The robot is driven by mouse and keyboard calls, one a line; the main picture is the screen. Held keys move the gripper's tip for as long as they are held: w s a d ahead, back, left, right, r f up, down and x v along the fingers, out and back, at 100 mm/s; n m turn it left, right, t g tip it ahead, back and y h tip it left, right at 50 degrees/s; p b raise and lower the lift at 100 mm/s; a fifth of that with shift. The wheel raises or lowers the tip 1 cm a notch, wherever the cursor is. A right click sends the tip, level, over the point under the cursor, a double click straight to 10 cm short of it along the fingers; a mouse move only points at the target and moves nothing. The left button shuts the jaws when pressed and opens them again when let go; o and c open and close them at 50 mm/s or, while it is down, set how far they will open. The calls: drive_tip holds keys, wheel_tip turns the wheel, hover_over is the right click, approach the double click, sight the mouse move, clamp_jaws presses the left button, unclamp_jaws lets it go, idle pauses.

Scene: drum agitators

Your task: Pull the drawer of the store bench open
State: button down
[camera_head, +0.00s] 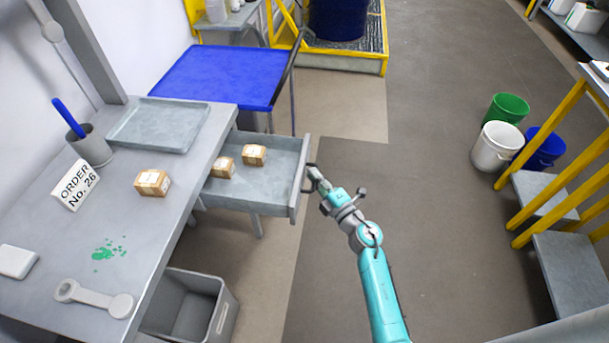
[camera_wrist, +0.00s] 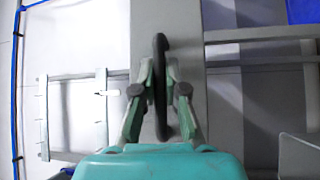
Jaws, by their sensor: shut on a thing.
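The drawer (camera_head: 270,188) of the store bench (camera_head: 145,225) stands pulled out to the right, with its inside in view. Two small tan boxes lie in it, one near the middle (camera_head: 254,155) and one nearer the bench (camera_head: 223,167). My gripper (camera_head: 312,175) is at the drawer's front, at the dark handle (camera_head: 307,180). In the wrist view the two fingers are closed on the dark bar of the handle (camera_wrist: 160,75). The fingertips are partly hidden by the handle there.
On the bench top are a grey tray (camera_head: 158,127), a tan box (camera_head: 152,182), an order card (camera_head: 76,186) and a spanner-like tool (camera_head: 94,298). A grey bin (camera_head: 188,305) stands below. A blue-topped cart (camera_head: 220,75) stands behind the drawer.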

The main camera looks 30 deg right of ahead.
drive_tip(key=shift+s+d, duration=0.15)
drive_tip(key=shift+s, duration=0.05)
drive_tip(key=c, duration=1.2)
unclamp_jaws()
drive_tip(key=s+d+f, duration=0.1)
drive_tip(key=s, duration=1)
drive_tip(key=shift+s+d+f, duration=0.3)
drive_tip(key=shift+s+d, duration=0.05)
drive_tip(key=shift+d, duration=0.05)
drive_tip(key=s+a+r+m+h, duration=0.1)
drive_tip(key=s+a+m, duration=0.35)
drive_tip(key=s, duration=0.35)
drive_tip(key=s+a+r+m+h, duration=0.2)
drive_tip(key=s+a+m, duration=0.25)
drive_tip(key=s, duration=0.35)
drive_tip(key=s+a+r+m+g, duration=0.1)
drive_tip(key=s+m, duration=0.3)
drive_tip(key=s, duration=0.5)
drive_tip(key=s+a+r+m+g, duration=0.2)
drive_tip(key=s+r+m+g, duration=0.1)
drive_tip(key=s, duration=0.6)
drive_tip(key=shift+s+r+m, duration=0.25)
drive_tip(key=shift+r+m, duration=0.6)
drive_tip(key=shift+m, duration=0.25)
